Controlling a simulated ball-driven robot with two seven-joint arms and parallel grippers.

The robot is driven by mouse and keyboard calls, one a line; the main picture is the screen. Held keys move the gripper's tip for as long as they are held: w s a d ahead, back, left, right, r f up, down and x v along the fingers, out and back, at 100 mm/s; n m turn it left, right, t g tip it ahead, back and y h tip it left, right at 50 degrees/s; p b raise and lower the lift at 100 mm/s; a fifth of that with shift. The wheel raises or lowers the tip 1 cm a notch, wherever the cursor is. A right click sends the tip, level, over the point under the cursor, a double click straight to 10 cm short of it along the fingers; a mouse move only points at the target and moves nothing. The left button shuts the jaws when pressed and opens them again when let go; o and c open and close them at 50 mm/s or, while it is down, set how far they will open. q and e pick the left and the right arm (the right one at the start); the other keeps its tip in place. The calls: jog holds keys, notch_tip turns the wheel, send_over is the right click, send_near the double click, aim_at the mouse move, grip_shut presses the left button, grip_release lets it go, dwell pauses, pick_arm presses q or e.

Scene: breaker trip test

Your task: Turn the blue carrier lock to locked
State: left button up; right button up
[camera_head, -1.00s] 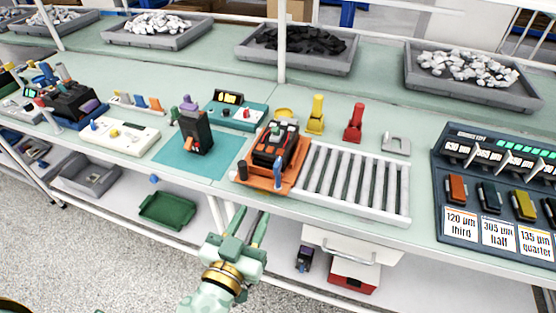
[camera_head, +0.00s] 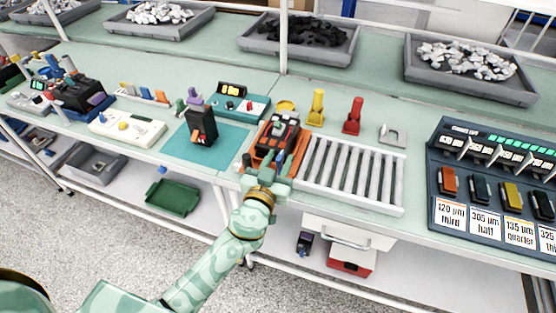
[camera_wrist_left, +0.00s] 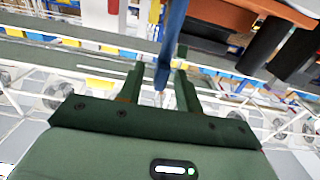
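The orange carrier (camera_head: 263,153) sits on the bench at the left end of the roller track, with a dark breaker (camera_head: 279,133) on it. Its blue carrier lock (camera_wrist_left: 172,42) is an upright lever at the carrier's front edge; in the head view my gripper largely hides it. My left gripper (camera_head: 270,170) is at the carrier's front. In the left wrist view its two fingers (camera_wrist_left: 158,82) stand apart with the blue lever between them, nearer the right finger; contact cannot be told. My right gripper is not in view.
The roller track (camera_head: 350,178) lies right of the carrier. A teal mat (camera_head: 175,146) with a dark breaker unit (camera_head: 201,124) is to the left. Yellow (camera_head: 317,108) and red (camera_head: 353,115) upright pieces stand behind. A dark label panel (camera_head: 490,180) is at the right.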

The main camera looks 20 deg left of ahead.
pick_arm(q)
grip_shut()
